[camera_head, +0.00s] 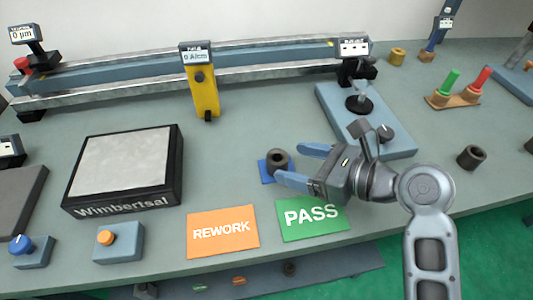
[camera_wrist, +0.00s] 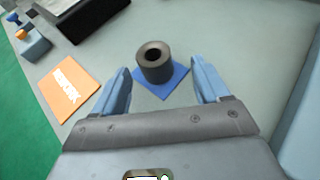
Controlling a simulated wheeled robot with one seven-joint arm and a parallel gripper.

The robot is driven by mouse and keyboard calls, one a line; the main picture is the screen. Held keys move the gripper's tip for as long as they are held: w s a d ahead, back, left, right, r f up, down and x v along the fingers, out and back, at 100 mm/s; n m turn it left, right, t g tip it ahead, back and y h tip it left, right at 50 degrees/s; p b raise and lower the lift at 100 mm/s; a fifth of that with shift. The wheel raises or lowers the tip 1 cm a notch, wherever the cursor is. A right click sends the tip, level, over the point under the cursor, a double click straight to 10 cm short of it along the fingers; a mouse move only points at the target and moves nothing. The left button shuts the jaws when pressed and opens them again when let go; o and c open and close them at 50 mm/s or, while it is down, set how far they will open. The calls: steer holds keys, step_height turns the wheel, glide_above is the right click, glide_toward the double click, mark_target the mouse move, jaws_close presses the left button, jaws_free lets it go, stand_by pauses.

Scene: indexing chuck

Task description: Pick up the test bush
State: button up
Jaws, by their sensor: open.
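The test bush is a dark grey-brown hollow cylinder (camera_head: 278,161) standing upright on a small blue square mat (camera_head: 265,175). In the wrist view the bush (camera_wrist: 155,63) stands between and just beyond my two blue fingertips, with its bore facing up and the blue mat (camera_wrist: 166,83) under it. My gripper (camera_head: 302,165) is open and empty, coming in from the right with its fingers spread toward the bush. No contact between fingers and bush shows in the wrist view.
A green PASS card (camera_head: 312,219) and an orange REWORK card (camera_head: 222,232) lie in front. A black-framed block (camera_head: 125,165) stands left. A blue base with a chuck (camera_head: 365,122) stands behind my gripper. Another dark bush (camera_head: 471,157) is at right. A rail with a yellow gauge (camera_head: 204,93) spans the back.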

mark_target(273, 157)
steer(key=x, duration=0.6)
steer(key=shift+s+a+r, duration=0.1)
steer(key=shift+a+r, duration=0.1)
steer(key=shift+a, duration=0.25)
steer(key=shift+c, duration=0.2)
steer(key=c, duration=1.2)
steer(key=shift+c, duration=0.2)
steer(key=shift+r, duration=0.15)
